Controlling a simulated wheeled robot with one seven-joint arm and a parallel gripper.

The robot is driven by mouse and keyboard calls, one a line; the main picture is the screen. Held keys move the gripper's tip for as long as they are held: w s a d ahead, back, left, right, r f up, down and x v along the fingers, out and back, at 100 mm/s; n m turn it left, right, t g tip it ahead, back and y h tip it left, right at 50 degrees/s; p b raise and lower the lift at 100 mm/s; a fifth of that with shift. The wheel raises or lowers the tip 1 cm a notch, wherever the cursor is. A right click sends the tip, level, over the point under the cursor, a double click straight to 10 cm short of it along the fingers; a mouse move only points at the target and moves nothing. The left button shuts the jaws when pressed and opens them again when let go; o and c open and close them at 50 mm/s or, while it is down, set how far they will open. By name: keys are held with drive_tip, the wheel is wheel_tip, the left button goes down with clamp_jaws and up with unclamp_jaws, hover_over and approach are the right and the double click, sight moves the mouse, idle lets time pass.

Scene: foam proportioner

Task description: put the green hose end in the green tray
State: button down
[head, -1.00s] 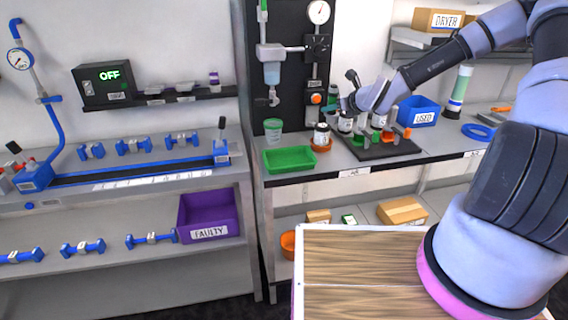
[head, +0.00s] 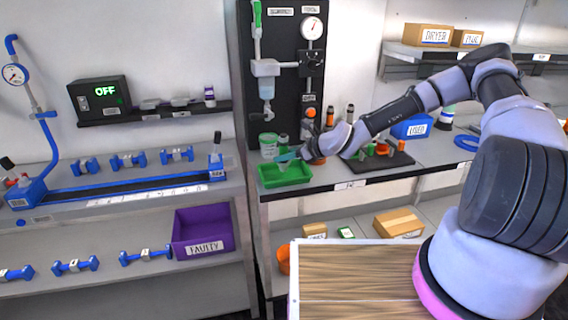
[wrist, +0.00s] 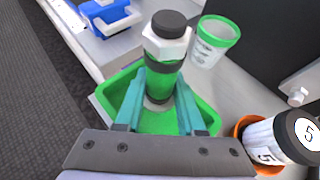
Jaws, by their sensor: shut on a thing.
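The green hose end (wrist: 163,88) has a green body, a pale hex collar and a black top. My gripper (wrist: 164,78) is shut on its green body, one teal finger on each side. In the wrist view it stands roughly upright over the green tray (wrist: 118,88), with tray floor showing around it. Whether its bottom touches the floor I cannot tell. In the head view, my gripper (head: 288,155) is at the back of the green tray (head: 285,183), which sits at the bench's left front corner.
A green-rimmed tub (wrist: 213,45) stands just behind the tray. A jar marked 5 (wrist: 285,138) stands in an orange dish close on the right. A dark mat with fittings (head: 378,163) and a blue bin (head: 410,128) lie farther right.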

wheel_tip(320, 180, down, 2)
drive_tip(key=shift+f, duration=0.25)
drive_tip(key=c, duration=0.5)
unclamp_jaws()
drive_tip(key=shift+d, duration=0.1)
